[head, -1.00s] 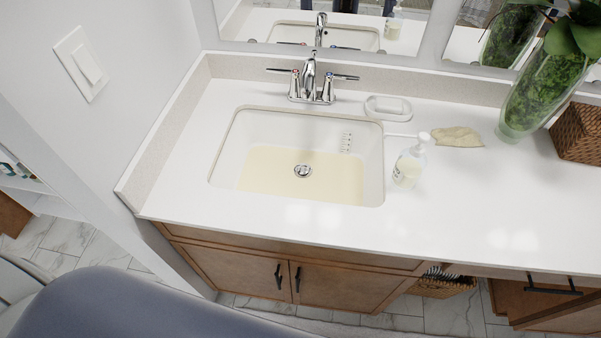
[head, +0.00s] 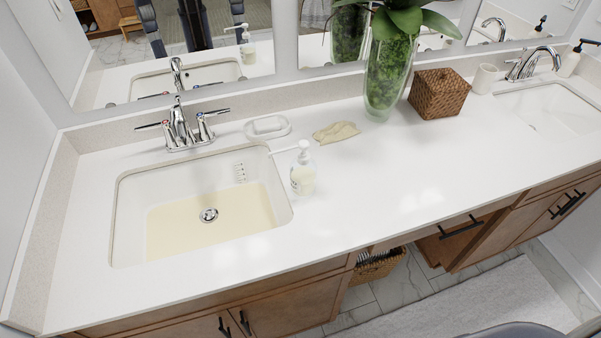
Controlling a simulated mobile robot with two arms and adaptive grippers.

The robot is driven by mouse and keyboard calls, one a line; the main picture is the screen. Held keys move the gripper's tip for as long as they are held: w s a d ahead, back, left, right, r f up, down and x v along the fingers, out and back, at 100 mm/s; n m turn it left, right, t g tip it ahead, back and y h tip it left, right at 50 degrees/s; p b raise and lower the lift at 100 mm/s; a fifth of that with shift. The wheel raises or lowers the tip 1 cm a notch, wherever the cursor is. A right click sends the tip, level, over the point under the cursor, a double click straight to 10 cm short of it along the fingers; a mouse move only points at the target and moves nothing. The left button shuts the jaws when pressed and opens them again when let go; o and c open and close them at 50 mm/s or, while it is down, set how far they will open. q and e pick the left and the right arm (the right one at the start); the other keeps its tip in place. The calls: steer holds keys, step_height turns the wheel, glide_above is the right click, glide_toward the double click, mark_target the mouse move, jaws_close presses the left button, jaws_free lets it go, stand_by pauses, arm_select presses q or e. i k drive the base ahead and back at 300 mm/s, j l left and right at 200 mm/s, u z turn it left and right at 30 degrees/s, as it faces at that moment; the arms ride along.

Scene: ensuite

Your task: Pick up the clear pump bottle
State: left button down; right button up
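The clear pump bottle (head: 303,176) stands upright on the white counter (head: 400,150), just right of the left sink (head: 150,178). It has a white pump head with its long spout pointing left over the sink's edge, and pale liquid inside. The mirror shows its reflection behind. Neither of my grippers is in the view, and nothing touches the bottle.
Behind the bottle are a soap dish (head: 267,127), a beige cloth (head: 336,132), a glass vase with a plant (head: 388,75) and a wicker box (head: 437,93). A chrome faucet (head: 182,125) stands behind the sink. The counter right and front of the bottle is clear.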

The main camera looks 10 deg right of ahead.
mark_target(303, 169)
steer(key=k+l, duration=0.1)
steer(key=l, duration=0.5)
steer(key=k+l+z, duration=0.15)
steer(key=l, duration=1.1)
steer(key=k+z, duration=0.05)
